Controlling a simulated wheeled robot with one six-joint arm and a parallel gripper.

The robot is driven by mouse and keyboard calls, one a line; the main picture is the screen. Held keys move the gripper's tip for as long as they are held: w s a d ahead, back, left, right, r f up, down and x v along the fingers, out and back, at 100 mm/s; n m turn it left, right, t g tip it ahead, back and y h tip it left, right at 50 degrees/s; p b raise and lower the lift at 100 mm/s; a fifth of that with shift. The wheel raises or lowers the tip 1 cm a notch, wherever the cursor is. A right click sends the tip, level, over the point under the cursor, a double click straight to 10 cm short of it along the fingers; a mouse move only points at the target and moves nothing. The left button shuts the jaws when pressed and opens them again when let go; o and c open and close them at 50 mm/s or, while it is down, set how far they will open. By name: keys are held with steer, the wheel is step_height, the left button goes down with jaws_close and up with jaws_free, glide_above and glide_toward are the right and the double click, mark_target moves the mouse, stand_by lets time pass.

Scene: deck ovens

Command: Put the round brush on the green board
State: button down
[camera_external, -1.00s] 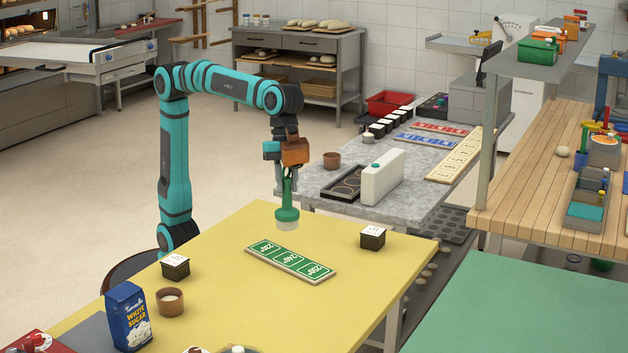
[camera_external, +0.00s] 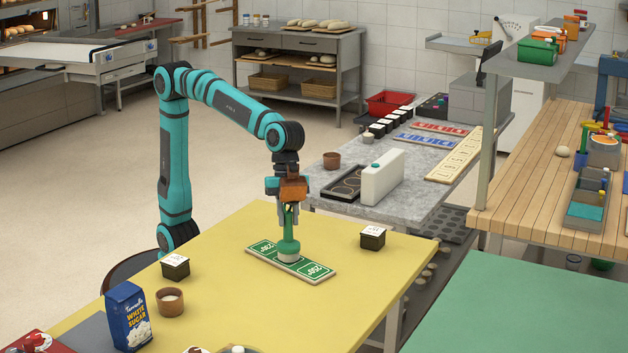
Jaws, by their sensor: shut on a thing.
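The round brush (camera_external: 288,248) has a green handle and collar and a pale round head. My gripper (camera_external: 289,206) is shut on its handle from above and holds it upright. The green board (camera_external: 262,248) is a narrow strip with white-framed number fields, lying on the yellow table. The brush head is over the board's middle field and hides most of it. It looks to be touching or nearly touching the board; I cannot tell which.
On the yellow table (camera_external: 230,295), a black-and-white box (camera_external: 373,237) stands right of the board. Another such box (camera_external: 175,267), a brown cup (camera_external: 170,302) and a blue sugar bag (camera_external: 129,317) stand to the left. The table around the board is clear.

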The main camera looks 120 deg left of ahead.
steer(key=shift+f, duration=0.1)
steer(key=c, duration=1.2)
jaws_free()
steer(key=v, duration=1.2)
steer(key=shift+s, duration=0.1)
steer(key=s+a+r+n+t+y, duration=0.1)
steer(key=s+a+n+t, duration=0.2)
steer(key=s, duration=0.6)
steer(key=s+a+r+n+t+y, duration=0.1)
steer(key=s+a+n+t, duration=0.2)
steer(key=s+a+t, duration=0.4)
steer(key=s+a+r+n+t, duration=0.2)
steer(key=s+a+t, duration=0.3)
steer(key=s+a, duration=0.4)
steer(key=shift+s+n+y, duration=0.4)
steer(key=shift+s+n, duration=0.2)
steer(key=shift+s, duration=1)
